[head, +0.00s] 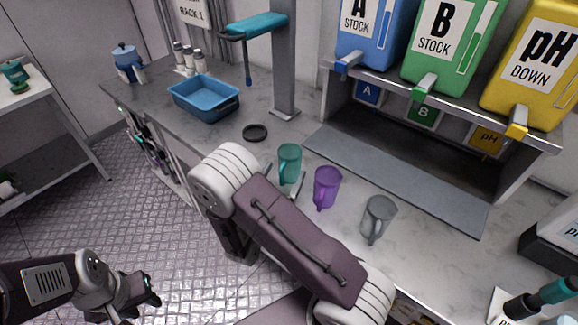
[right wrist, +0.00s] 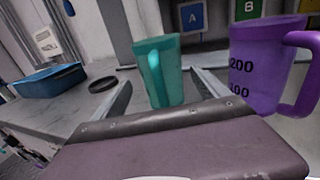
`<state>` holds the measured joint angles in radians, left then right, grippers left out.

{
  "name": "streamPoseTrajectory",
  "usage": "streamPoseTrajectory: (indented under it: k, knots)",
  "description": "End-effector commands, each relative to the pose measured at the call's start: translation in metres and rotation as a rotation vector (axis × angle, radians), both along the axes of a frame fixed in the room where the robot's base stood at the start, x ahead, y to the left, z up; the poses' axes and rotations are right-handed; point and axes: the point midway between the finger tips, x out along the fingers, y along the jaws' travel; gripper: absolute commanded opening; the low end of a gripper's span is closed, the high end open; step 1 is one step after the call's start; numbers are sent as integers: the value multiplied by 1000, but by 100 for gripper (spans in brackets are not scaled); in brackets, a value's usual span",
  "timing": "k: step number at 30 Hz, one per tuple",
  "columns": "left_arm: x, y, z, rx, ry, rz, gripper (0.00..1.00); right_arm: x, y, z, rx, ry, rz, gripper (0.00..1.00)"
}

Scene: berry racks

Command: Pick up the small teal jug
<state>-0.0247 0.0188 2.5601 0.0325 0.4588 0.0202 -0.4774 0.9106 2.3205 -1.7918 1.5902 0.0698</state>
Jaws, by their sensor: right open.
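The small teal jug (head: 290,160) stands upright on the counter, left of the purple jug (head: 327,184). In the right wrist view the teal jug (right wrist: 168,75) is near the middle, its handle facing the camera, and the purple jug (right wrist: 258,68) is at the right. My right gripper (head: 285,175) is open, with one finger on each side of the teal jug and gaps visible. Its palm is hidden behind my arm in the head view. My left gripper (head: 152,290) is at the lower left, away from the counter; its jaw opening is unclear.
A grey jug (head: 378,216) stands right of the purple one. A dark ring (head: 255,132) and blue basin (head: 205,100) lie to the left. Behind the jugs is a grey shelf (head: 400,172) under stock containers. A metal post (head: 285,70) rises behind.

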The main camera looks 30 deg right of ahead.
Motion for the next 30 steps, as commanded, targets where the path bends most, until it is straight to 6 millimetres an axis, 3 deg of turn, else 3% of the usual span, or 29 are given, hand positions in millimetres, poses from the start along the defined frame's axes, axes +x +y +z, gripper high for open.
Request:
streamPoseTrajectory:
  k: [10, 18, 20, 25, 26, 30]
  knots:
    - [0, 0, 4, 0, 0, 0, 36, 28, -37, -1, 1, -2, -4, 84]
    - [0, 0, 4, 0, 0, 0, 36, 32, -41, -1, -1, 1, 0, 84]
    - [0, 0, 4, 0, 0, 0, 36, 32, -41, -1, -1, 1, 0, 70]
    - [0, 0, 4, 0, 0, 0, 36, 32, -41, -1, 0, 0, 0, 23]
    - [0, 0, 4, 0, 0, 0, 36, 32, -41, -1, 0, 0, 0, 18]
    - [0, 0, 4, 0, 0, 0, 36, 32, -41, -1, -1, 1, -1, 18]
